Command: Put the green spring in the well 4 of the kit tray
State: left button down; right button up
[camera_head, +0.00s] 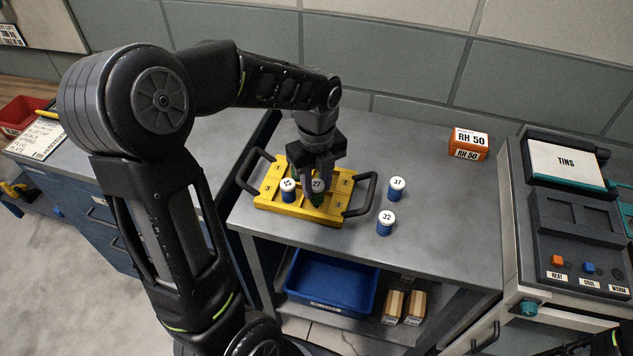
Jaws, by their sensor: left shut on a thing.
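The yellow kit tray (269,199) with two dark side handles lies on the grey table; its well numbers are too small to read surely. My left gripper (317,189) reaches down over the tray's middle and is shut on the green spring (317,200), of which only a small dark green part shows at the fingertips. I cannot tell whether the spring touches the tray. A white-lidded pot marked 27 (317,185) shows at the fingers, partly hidden. A blue pot marked 15 (288,187) stands at the tray just left.
Blue pots 37 (396,190) and 32 (385,224) stand right of the tray. An orange RH 50 box (468,145) is at the back right. A blue bin (330,284) sits on the lower shelf.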

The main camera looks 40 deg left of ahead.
pick_arm(q)
jog(key=shift+f, duration=0.4)
dwell(0.3)
jog(key=c, duration=1)
grip_release()
jog(key=shift+o, duration=0.2)
jog(key=shift+c, duration=0.3)
jog(key=c, duration=0.3)
jog(key=shift+r, duration=0.2)
jog(key=shift+r+p, duration=0.4)
jog(key=shift+r, duration=0.2)
